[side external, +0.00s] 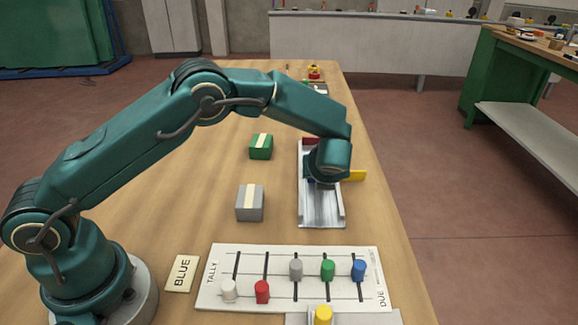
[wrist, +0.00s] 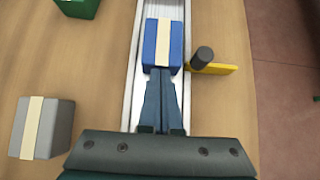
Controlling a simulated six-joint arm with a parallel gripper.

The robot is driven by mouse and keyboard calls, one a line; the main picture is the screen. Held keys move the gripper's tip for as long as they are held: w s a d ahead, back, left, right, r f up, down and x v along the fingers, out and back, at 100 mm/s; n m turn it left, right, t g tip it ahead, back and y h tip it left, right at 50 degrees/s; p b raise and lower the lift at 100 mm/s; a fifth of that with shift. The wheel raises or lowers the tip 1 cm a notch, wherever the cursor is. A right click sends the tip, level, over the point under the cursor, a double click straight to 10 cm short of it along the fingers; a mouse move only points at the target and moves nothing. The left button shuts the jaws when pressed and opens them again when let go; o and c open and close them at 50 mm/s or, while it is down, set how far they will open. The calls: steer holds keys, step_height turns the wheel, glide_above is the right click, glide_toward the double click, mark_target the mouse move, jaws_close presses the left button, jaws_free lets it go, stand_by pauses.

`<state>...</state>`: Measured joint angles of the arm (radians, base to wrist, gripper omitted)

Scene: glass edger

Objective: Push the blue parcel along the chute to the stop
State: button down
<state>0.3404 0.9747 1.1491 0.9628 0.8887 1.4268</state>
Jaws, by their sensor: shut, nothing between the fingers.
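The blue parcel (wrist: 162,45) with a cream band lies in the metal chute (wrist: 137,60) in the wrist view. My gripper (wrist: 160,72) is shut and empty, its fingers in the chute at the parcel's near face. The tips look touching or nearly touching it; I cannot tell which. In the side external view my wrist covers the gripper and nearly all of the parcel. The chute (side external: 322,215) runs away from the near side there, with a red piece (side external: 310,140) at its far end. That end is outside the wrist view.
A yellow bar (wrist: 222,69) with a dark knob (wrist: 203,57) sits at the chute's right side. A grey parcel (side external: 250,203) and a green parcel (side external: 261,147) stand left of the chute. A tally board (side external: 210,290) with coloured pegs and a BLUE card (side external: 182,274) lie nearer.

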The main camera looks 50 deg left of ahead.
steer(key=w+a, duration=0.6)
steer(key=shift+w+a, duration=0.25)
steer(key=shift+a, duration=0.1)
steer(key=shift+d, duration=0.1)
